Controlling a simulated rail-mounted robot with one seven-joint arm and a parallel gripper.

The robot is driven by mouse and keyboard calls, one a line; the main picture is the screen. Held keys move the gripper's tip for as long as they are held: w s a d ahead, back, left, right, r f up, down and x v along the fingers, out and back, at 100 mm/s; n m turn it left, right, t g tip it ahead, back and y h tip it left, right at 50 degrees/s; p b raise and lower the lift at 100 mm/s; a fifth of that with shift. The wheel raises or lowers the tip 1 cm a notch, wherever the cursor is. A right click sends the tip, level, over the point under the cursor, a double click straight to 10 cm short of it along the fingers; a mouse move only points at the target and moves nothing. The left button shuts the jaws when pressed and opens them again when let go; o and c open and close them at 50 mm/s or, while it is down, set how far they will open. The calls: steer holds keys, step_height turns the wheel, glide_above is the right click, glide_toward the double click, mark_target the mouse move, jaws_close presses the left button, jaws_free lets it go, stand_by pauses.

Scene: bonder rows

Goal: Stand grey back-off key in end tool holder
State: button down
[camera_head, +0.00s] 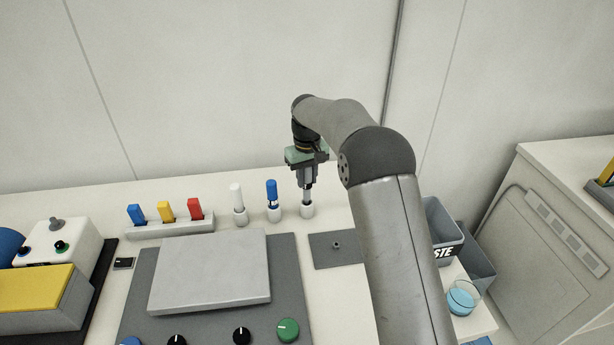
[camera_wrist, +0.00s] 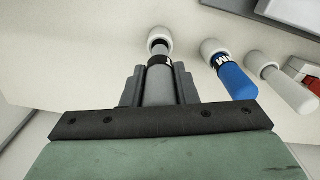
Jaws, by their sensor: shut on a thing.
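My gripper (camera_head: 307,180) is shut on the grey back-off key (camera_wrist: 160,83) and points down at the back of the bench. The key is upright, with a dark band near its lower part. The end tool holder (camera_head: 306,210) is a small white cup, the rightmost of three in the head view. It also shows in the wrist view (camera_wrist: 159,36), right at the key's lower end. The key's tip appears to be in the holder's mouth; how deep it sits I cannot tell.
Beside it, one holder carries a blue key (camera_head: 272,192) and another a white key (camera_head: 236,196). A rack (camera_head: 170,228) of blue, yellow and red pieces stands further left. A grey plate (camera_head: 335,250) lies in front; a waste bin (camera_head: 444,232) stands right.

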mark_target(307, 188)
steer(key=shift+f+b, duration=1.1)
steer(key=shift+f, duration=1.1)
steer(key=shift+f, duration=0.1)
steer(key=c, duration=1.1)
jaws_free()
steer(key=shift+o, duration=0.2)
step_height(307, 188, up, 17)
steer(key=shift+b, duration=0.3)
steer(key=shift+r, duration=0.2)
